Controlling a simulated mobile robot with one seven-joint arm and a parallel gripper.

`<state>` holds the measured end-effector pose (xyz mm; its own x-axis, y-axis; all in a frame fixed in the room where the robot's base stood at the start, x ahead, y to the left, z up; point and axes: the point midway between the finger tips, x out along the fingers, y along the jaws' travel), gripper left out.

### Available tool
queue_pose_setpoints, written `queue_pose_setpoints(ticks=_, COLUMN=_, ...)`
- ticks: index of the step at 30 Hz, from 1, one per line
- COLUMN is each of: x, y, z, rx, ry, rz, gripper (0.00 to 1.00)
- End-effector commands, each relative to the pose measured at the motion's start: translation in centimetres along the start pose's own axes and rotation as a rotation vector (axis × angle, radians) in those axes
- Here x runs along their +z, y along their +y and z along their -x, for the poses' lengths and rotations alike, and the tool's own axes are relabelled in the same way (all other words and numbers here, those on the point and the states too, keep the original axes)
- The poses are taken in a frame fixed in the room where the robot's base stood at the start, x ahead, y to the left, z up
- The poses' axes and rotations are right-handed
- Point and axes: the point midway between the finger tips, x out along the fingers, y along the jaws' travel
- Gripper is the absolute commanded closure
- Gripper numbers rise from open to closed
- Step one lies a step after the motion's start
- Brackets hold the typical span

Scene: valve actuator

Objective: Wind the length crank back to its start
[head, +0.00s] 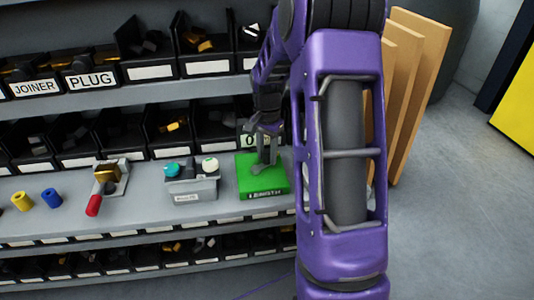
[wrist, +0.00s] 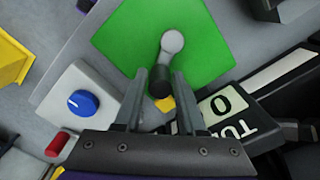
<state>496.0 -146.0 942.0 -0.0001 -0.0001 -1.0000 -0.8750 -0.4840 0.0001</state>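The green box (head: 262,187) sits on the bench shelf, and its green top (wrist: 125,35) fills the upper middle of the wrist view. The length crank is a grey arm (wrist: 172,45) on that top, with a dark knob (wrist: 160,85) at its near end. My gripper (head: 264,150) points down over the crank. In the wrist view its two fingers (wrist: 160,73) stand apart, one on each side of the knob. A gap shows beside the knob, so the fingers look open around it; contact is unclear. A sign (wrist: 222,104) beside the box reads "0".
A white block with a blue dial (wrist: 82,103) and a red part (wrist: 58,143) lie left in the wrist view. Shelved black bins (head: 205,66) rise behind; wooden boards (head: 420,70) lean at right.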

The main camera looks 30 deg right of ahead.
Motion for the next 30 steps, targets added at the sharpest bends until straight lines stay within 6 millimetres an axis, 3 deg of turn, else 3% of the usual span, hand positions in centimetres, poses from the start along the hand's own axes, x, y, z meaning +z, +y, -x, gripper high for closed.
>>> queue_pose_setpoints(ticks=1, x=0.0, y=0.0, z=0.0, rx=0.000, ry=0.000, rz=0.000, gripper=0.71)
queue_pose_setpoints(ticks=6, x=0.0, y=0.0, z=0.0, rx=0.000, ry=0.000, rz=0.000, gripper=1.00)
queue_pose_setpoints(ticks=20, x=0.0, y=-0.2, z=0.1, rx=0.000, ry=0.000, rz=0.050, gripper=1.00)
queue_pose_setpoints(ticks=30, x=-0.1, y=-1.3, z=0.2, rx=-0.001, ry=0.000, rz=0.289, gripper=1.00)
